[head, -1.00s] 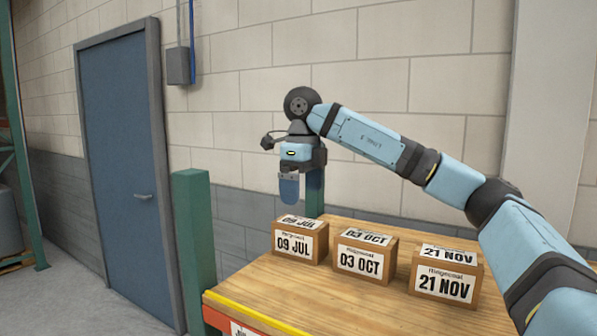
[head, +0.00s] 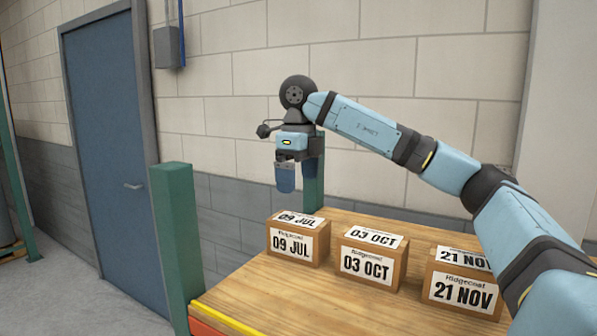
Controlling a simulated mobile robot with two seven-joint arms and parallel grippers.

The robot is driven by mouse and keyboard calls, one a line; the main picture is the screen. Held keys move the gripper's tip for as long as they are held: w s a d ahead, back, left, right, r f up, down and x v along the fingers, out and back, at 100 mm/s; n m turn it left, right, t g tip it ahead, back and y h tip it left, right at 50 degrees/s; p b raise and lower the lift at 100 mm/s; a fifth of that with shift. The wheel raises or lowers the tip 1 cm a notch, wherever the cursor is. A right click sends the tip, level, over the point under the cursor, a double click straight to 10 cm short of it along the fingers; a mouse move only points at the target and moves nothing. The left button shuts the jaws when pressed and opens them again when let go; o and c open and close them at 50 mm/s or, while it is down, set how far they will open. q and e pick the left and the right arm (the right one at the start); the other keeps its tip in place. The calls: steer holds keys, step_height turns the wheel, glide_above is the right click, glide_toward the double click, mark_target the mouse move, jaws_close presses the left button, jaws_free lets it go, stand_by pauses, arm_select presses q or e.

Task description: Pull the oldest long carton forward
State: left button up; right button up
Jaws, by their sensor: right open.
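Three brown cartons stand apart in a row on the wooden shelf (head: 300,296). The left carton (head: 325,242) is labelled 09 JUL, the middle carton (head: 398,268) 03 OCT, and the right carton (head: 428,290) 21 NOV. The 09 JUL label bears the earliest day and month shown; no year is readable. My right gripper (head: 286,186) points down, above and behind the 09 JUL carton, not visibly touching it. Its jaws are open, seen side-on, with nothing seen between them. My right forearm partly covers the 21 NOV carton. My left gripper is out of view.
A green post (head: 176,235) rises at the shelf's front left corner, and another green post (head: 314,178) stands at the back behind my gripper. A yellow and orange edge (head: 225,318) runs along the shelf front. The wood in front of the cartons is clear.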

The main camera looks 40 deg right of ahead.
mark_target(298, 219)
arm_select(q)
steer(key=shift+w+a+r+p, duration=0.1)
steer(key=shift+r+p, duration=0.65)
steer(key=shift+p, duration=0.1)
arm_select(e)
step_height(298, 219, down, 13)
steer(key=shift+r, duration=0.1)
steer(key=c, duration=1.2)
steer(key=shift+c, duration=0.3)
steer(key=shift+a, duration=0.15)
